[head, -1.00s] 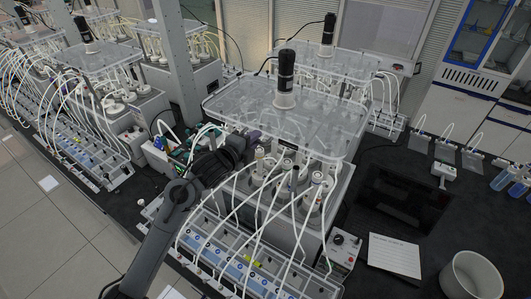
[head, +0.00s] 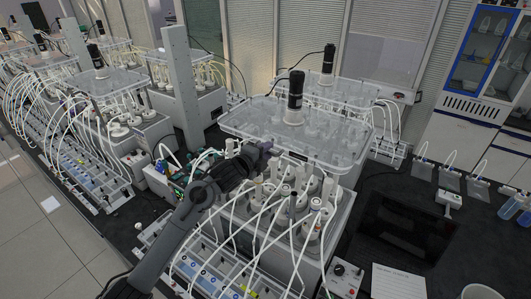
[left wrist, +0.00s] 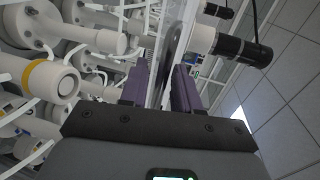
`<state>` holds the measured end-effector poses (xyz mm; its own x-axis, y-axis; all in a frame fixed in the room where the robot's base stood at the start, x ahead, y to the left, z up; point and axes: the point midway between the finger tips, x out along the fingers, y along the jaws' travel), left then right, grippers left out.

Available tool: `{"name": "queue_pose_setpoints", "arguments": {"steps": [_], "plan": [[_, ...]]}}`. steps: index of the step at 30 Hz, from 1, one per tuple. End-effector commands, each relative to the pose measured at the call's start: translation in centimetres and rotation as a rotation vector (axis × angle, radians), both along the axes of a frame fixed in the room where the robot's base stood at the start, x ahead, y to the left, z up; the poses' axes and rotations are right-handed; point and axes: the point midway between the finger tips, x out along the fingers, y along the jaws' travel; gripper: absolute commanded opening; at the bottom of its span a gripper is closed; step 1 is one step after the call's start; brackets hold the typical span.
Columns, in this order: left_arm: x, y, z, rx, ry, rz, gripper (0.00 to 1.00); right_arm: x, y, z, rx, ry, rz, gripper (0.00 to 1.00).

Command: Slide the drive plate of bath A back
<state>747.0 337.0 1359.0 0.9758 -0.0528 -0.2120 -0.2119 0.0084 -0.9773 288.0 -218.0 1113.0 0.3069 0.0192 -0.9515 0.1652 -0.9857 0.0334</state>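The drive plate (head: 252,124) is a clear sheet with a black cylindrical motor (head: 295,90) standing on it. It lies above the white-capped vessels of the near bath (head: 340,215); I see no letter naming the bath. My left gripper (head: 266,150) is at the plate's front edge. In the left wrist view, its purple fingers (left wrist: 160,88) stand on either side of the plate (left wrist: 180,30), close against it, and a dark oval slot shows in the plate just beyond them. The exact contact is partly hidden. My right gripper is not in view.
White tubes run from the vessels to a rack (head: 215,275) in front. A grey post (head: 182,90) stands to the left, with further baths beyond. Another bath with a motor (head: 328,62) is behind. A dark panel (head: 405,228) and a paper (head: 398,281) lie to the right.

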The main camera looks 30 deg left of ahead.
Motion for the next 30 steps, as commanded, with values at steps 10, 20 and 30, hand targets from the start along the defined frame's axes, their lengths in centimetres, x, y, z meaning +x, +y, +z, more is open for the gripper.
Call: {"name": "queue_pose_setpoints", "arguments": {"steps": [10,20,30], "plan": [[-2.1,0.2,0.3,0.003,-0.002,-0.001,0.31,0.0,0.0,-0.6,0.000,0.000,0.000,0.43],[-7.4,0.4,1.5,0.003,-0.001,-0.001,0.31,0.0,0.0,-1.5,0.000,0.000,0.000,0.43],[-10.4,0.6,2.2,0.000,0.000,0.001,0.31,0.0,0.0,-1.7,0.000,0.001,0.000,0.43]]}}
